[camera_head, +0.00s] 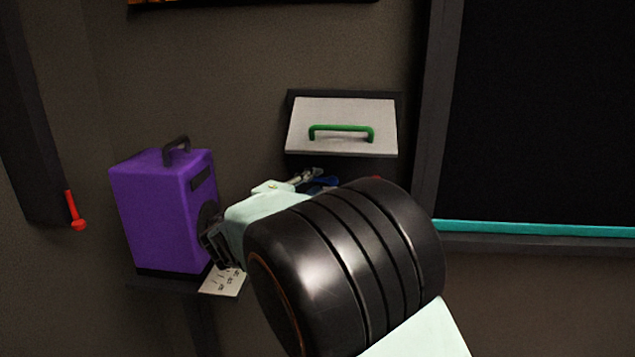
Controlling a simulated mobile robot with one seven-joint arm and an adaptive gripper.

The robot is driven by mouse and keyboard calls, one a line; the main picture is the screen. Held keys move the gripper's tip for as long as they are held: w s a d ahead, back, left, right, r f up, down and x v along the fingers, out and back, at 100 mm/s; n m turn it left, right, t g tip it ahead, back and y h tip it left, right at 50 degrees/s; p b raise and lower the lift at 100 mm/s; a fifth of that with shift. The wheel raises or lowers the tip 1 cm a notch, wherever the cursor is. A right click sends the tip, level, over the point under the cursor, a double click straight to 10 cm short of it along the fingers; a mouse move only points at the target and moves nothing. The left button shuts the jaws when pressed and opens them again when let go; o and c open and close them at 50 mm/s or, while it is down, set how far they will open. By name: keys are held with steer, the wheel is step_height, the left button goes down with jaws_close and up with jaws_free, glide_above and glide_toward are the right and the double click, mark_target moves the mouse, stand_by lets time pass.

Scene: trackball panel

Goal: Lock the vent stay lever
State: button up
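A pale hinged flap with a green handle (342,131) is set in a dark frame (345,95) on the back wall. It looks like the vent, tilted outward. Just below it, a blue part (322,183) and a small red part (375,179) show partly behind my arm. I cannot tell whether either is the stay lever.
A purple box with a top handle (160,215) stands on a small dark shelf (160,284) left of my arm. A marked white card (223,281) lies by it. A red lever (75,211) hangs at the far left. A dark window with a teal sill (540,229) is at right.

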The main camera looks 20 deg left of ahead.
steer(key=shift+w+d, duration=0.15)
steer(key=shift+w, duration=0.3)
steer(key=shift+c, duration=0.3)
jaws_close()
